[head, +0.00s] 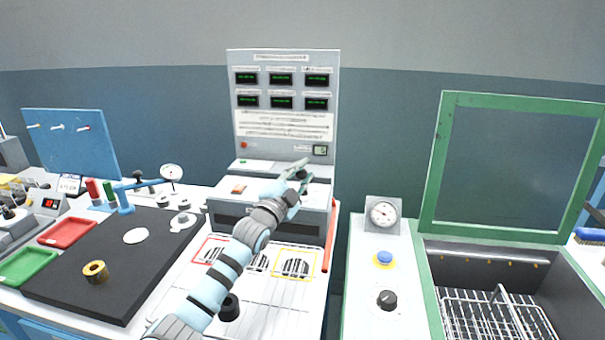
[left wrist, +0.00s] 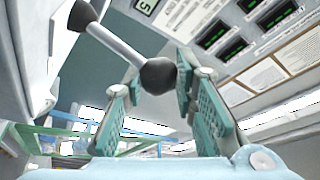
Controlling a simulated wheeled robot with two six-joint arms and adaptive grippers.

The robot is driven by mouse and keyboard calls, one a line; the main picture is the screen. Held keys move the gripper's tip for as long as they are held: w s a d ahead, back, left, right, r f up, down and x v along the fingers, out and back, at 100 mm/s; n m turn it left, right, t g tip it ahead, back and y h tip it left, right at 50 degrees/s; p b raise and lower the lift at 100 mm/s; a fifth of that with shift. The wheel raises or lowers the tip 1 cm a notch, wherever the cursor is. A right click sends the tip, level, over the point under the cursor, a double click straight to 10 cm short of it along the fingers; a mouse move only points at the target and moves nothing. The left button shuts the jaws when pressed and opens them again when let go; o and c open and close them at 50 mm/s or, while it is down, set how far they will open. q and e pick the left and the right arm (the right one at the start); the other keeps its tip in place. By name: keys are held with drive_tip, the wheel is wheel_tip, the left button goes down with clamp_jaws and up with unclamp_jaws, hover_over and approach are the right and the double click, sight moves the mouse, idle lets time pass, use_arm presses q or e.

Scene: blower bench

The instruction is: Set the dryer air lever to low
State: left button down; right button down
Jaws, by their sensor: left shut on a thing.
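The dryer air lever (left wrist: 122,47) shows in the left wrist view as a grey rod with a black ball at each end. Its near ball (left wrist: 158,76) sits between the fingers of my left gripper (left wrist: 152,100), which is shut on it. In the head view my left gripper (head: 298,172) is at the right front of the grey control cabinet, below its displays. The arm and fingers hide most of the lever there. The lever's scale marks cannot be read. My right gripper is not in view.
The cabinet's display panel (head: 283,95) rises behind the gripper. A white bench with red and yellow framed vents (head: 295,263) lies in front. A dial gauge (head: 383,213) and a blue button (head: 384,258) stand to the right, beside a green-framed basin (head: 430,285).

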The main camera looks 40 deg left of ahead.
use_arm(q)
drive_tip(key=shift+f, duration=0.2)
drive_tip(key=c, duration=1.3)
unclamp_jaws()
drive_tip(key=shift+a, duration=0.15)
drive_tip(key=shift+s, duration=0.2)
drive_tip(key=v, duration=1.1)
drive_tip(key=shift+s+f, duration=0.1)
drive_tip(key=shift+s, duration=0.3)
